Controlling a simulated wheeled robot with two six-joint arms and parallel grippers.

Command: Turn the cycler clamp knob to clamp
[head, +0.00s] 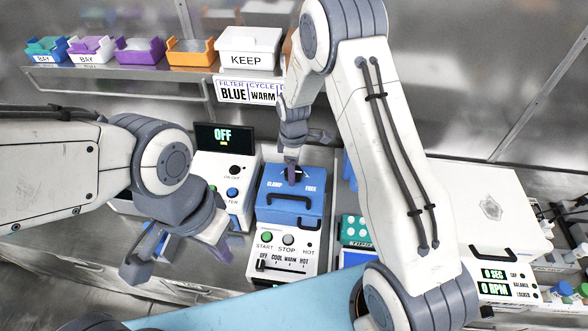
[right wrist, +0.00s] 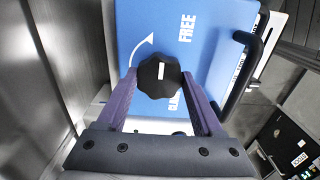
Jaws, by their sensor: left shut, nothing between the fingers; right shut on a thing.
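The cycler's blue lid (head: 290,205) is down on its white body, with CLAMP printed at the left and FREE at the right. The black clamp knob (right wrist: 160,76) sits on the lid in the right wrist view, with a short white mark on top; I cannot tell which word it points to. A curved white arrow is printed beside it. My right gripper (head: 292,175) comes down from above, its purple fingers (right wrist: 162,100) shut on the knob's two sides. My left gripper (head: 224,250) is shut and empty, left of the cycler front.
A shelf with several bins and a KEEP box (head: 248,48) runs behind. The lid handle (head: 289,198) is close to the knob.

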